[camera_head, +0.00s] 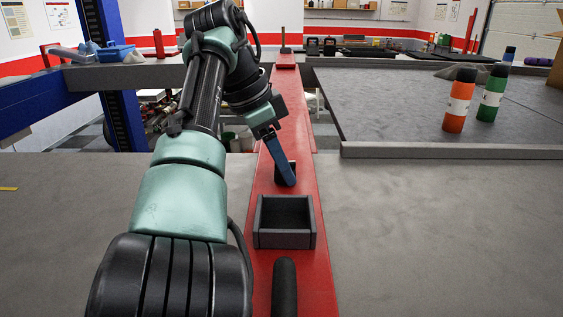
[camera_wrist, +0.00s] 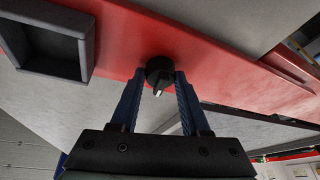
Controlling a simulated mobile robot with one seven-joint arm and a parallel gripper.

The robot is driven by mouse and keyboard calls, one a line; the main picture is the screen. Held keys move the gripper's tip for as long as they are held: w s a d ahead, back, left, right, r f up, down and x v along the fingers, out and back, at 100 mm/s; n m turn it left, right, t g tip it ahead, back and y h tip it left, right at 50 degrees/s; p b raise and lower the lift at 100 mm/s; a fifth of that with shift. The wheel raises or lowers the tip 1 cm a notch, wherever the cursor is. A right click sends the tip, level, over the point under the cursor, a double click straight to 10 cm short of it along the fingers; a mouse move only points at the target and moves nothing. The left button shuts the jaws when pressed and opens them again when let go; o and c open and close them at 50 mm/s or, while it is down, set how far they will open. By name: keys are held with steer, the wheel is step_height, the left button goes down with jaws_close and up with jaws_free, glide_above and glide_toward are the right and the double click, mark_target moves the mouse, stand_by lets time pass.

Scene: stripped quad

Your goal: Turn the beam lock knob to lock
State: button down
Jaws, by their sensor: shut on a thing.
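The beam lock knob (camera_wrist: 159,72) is a small black round knob with a pale pointer, set on the red beam (camera_wrist: 120,38). In the wrist view my gripper (camera_wrist: 160,82) has its two blue fingers on either side of the knob, shut on it. In the head view my gripper (camera_head: 288,181) reaches down to the red beam (camera_head: 312,185), just beyond the grey open box. The knob is mostly hidden there behind the finger; only a dark part shows. I cannot read any lock marking.
A grey open box (camera_head: 284,240) sits on the beam in front of the gripper; a black handle (camera_head: 284,288) is nearer. Orange (camera_head: 458,100) and green (camera_head: 492,93) bottles stand on the right-hand surface. Grey surfaces on both sides of the beam are largely clear.

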steer(key=shift+m+g, duration=0.3)
steer(key=shift+m, duration=0.5)
stand_by(0.4)
steer(key=shift+c, duration=1.9)
jaws_free()
steer(key=shift+r, duration=0.1)
